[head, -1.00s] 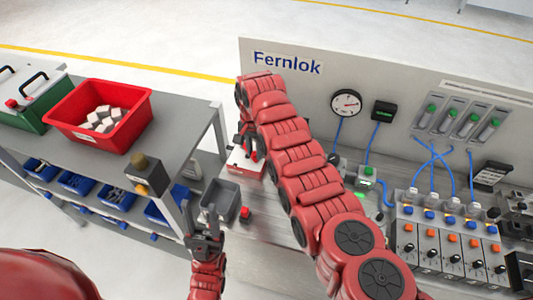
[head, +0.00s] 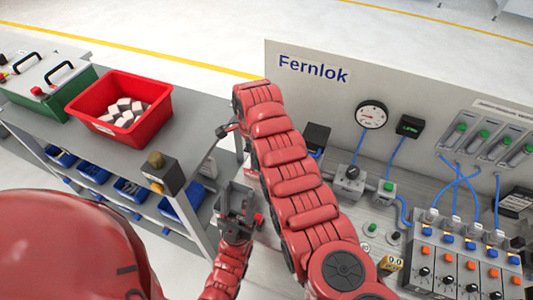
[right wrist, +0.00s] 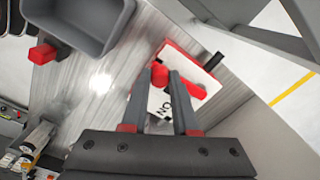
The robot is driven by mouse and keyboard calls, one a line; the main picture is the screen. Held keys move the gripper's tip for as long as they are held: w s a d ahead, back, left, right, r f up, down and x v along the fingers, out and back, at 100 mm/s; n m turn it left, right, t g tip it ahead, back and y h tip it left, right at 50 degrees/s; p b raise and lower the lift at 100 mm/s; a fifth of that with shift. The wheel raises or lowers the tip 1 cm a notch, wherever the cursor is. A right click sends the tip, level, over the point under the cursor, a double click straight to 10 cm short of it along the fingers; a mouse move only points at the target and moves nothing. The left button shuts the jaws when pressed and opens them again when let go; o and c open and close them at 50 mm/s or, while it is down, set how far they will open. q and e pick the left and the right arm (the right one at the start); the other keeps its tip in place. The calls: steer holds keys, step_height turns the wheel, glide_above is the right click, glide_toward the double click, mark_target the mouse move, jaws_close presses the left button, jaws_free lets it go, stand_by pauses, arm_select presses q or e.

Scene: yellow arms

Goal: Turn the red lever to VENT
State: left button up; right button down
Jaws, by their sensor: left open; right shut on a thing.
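The red lever shows in the right wrist view, its round knob (right wrist: 159,74) between the tips of my right gripper (right wrist: 162,82), which is shut on it. The lever lies over a white panel (right wrist: 165,104) with red edges. Dark lettering on the panel is partly covered, and I cannot read VENT or tell the lever's setting. In the head view my right arm hides the lever and most of its gripper.
A red crate (head: 83,113) of pale blocks and a green case (head: 45,108) stand on the left bench. A dark box with a yellowish knob (head: 158,172) is at its near corner. Gauges, blue hoses and valve modules (head: 455,250) crowd the right. A red block (head: 258,220) lies beside the bin.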

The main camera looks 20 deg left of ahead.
steer(key=shift+a+f, duration=0.1)
steer(key=shift+a, duration=0.1)
steer(key=shift+m+b, duration=0.3)
steer(key=shift+a, duration=0.1)
steer(key=c, duration=0.7)
jaws_free()
